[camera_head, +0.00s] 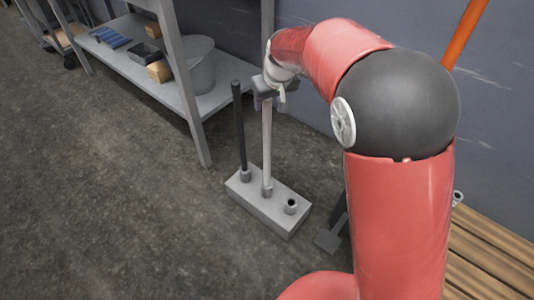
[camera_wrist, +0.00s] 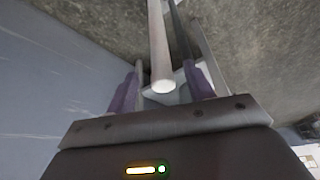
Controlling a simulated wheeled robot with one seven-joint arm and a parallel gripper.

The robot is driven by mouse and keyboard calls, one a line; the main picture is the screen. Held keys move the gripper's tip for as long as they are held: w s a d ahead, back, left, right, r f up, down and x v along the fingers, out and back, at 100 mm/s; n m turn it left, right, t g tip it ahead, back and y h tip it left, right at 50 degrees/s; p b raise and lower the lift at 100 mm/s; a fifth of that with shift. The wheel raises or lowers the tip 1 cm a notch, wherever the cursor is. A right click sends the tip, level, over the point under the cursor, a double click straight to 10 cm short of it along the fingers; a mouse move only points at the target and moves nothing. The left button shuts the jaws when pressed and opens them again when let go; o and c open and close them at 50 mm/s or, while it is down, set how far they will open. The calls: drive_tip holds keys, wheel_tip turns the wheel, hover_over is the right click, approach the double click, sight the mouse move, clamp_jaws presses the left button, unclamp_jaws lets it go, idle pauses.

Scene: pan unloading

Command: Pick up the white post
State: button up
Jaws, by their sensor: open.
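The white post (camera_head: 267,145) stands upright in the middle socket of a grey base block (camera_head: 262,208) on the floor. Its pale round top end also shows in the wrist view (camera_wrist: 158,45). My gripper (camera_head: 267,98) is at the post's upper end. In the wrist view my gripper (camera_wrist: 162,85) has its two purplish fingers apart, with the post's end appearing between them. I cannot tell whether either finger touches it. The post's top is partly hidden by my gripper in the head view.
A black post (camera_head: 239,130) stands in the left socket, close beside the white one. The right socket (camera_head: 291,206) is empty. A grey shelf (camera_head: 190,100) with a bucket (camera_head: 199,65) stands at the upper left. A wooden slatted surface (camera_head: 490,255) is at lower right. Floor at left is clear.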

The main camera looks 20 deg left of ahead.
sight(267, 108)
drive_tip(key=x, duration=0.4)
drive_tip(key=shift+f, duration=0.45)
drive_tip(key=shift+s, duration=0.1)
drive_tip(key=c, duration=0.9)
drive_tip(key=shift+r, duration=0.1)
drive_tip(key=shift+c, duration=0.9)
drive_tip(key=shift+r, duration=0.1)
